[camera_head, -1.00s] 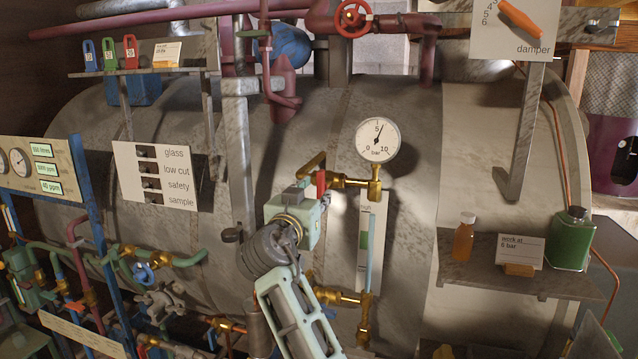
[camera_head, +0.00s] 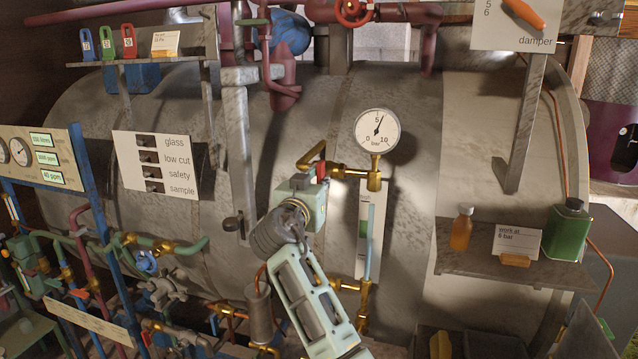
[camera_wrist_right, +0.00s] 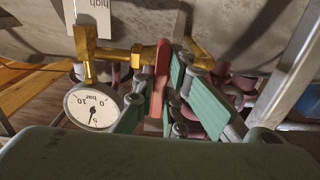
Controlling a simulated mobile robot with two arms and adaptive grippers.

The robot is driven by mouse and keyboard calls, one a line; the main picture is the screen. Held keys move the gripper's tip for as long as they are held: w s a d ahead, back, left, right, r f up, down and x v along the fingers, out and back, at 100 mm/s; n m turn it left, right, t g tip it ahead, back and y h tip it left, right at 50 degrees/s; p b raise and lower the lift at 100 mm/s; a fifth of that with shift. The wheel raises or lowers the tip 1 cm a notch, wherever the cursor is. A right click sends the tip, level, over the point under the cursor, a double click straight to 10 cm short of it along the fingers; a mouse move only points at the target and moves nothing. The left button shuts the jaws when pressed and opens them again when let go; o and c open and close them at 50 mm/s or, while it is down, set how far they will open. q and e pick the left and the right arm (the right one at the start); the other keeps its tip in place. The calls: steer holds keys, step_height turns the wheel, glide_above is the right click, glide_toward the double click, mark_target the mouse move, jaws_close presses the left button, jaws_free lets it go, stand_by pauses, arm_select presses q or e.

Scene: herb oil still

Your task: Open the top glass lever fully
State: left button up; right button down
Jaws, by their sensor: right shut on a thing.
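The top glass lever (camera_head: 321,172) is a small red handle on the brass valve fitting (camera_head: 350,173) at the top of the sight glass (camera_head: 369,240). My right gripper (camera_head: 318,184) is at this lever, its mint-green body just left of and below it. In the right wrist view, the red lever (camera_wrist_right: 160,80) stands between the green finger pads, and the gripper (camera_wrist_right: 155,95) is shut on it. The fingers and body partly hide the lever in the head view. My left gripper does not show.
A round pressure gauge (camera_head: 377,130) stands right above the fitting and sits close to the fingers in the wrist view. A lower brass valve (camera_head: 362,305) is below. A shelf (camera_head: 470,265) with bottles is to the right. A label panel (camera_head: 155,163) is to the left.

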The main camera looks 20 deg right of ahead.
stand_by(0.4)
steer(key=shift+f+n+b, duration=0.1)
steer(key=shift+n+b, duration=0.55)
steer(key=shift+n, duration=2.25)
steer(key=n, duration=0.2)
steer(key=shift+r+n, duration=0.2)
steer(key=shift+n, duration=0.2)
steer(key=n, duration=0.3)
steer(key=shift+d+n+p, duration=0.1)
steer(key=shift+n+p, duration=0.2)
steer(key=n, duration=0.6)
